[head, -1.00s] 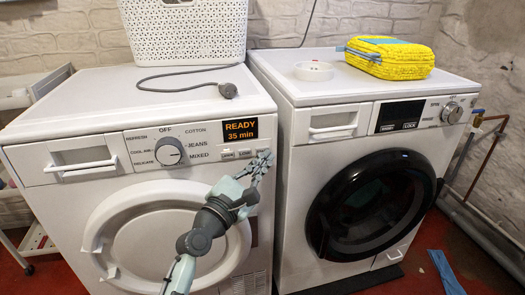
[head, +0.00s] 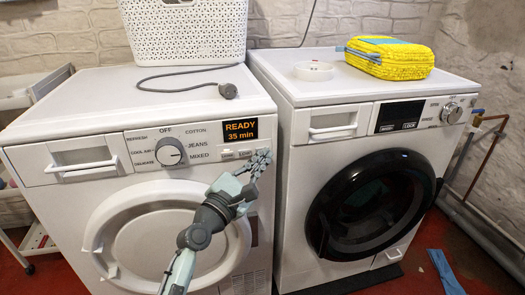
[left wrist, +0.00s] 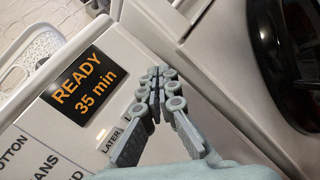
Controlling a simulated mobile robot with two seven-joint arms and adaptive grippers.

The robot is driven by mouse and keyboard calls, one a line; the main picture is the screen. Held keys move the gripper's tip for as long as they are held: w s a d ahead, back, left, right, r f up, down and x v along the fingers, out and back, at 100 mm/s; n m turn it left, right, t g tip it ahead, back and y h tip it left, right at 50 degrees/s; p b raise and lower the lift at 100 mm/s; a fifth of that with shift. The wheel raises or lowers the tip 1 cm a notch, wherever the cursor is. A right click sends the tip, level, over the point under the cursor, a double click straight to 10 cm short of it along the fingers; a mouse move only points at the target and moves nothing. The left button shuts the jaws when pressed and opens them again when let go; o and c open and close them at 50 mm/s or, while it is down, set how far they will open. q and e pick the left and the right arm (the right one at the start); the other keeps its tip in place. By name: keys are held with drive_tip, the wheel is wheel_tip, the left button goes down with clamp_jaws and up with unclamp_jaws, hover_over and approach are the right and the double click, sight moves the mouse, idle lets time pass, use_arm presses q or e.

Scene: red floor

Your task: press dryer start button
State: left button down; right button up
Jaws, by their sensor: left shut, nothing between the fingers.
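The dryer (head: 90,108) is the white machine at left in the head view. Its display (head: 240,130) reads READY, 35 min, and shows in the left wrist view too (left wrist: 85,85). A row of small buttons lies under the display. A button marked LATER (left wrist: 112,140) shows in the left wrist view, partly beside the finger. The start button is not visible; my fingers cover the right end of the row. My left gripper (head: 262,160) is shut and empty, its fingertips at that end of the panel (left wrist: 158,76). I cannot tell whether they touch it. My right gripper is not in view.
A dial (head: 170,152) sits left of the display. A second machine (head: 300,100) with a black round door stands close on the right, across a narrow gap. A white basket (head: 185,30) and grey plug (head: 228,90) lie on the dryer top.

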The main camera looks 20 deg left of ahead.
use_arm(q)
drive_tip(key=shift+w+a, duration=0.15)
drive_tip(key=shift+w, duration=0.05)
drive_tip(key=shift+s, duration=0.15)
idle(0.4)
drive_tip(key=shift+s+d+p, duration=0.3)
drive_tip(key=shift+s+d, duration=0.15)
drive_tip(key=shift+s, duration=0.1)
drive_tip(key=s+d, duration=0.1)
drive_tip(key=s, duration=0.1)
drive_tip(key=s+d+p, duration=0.1)
drive_tip(key=s, duration=0.1)
drive_tip(key=shift+d, duration=0.4)
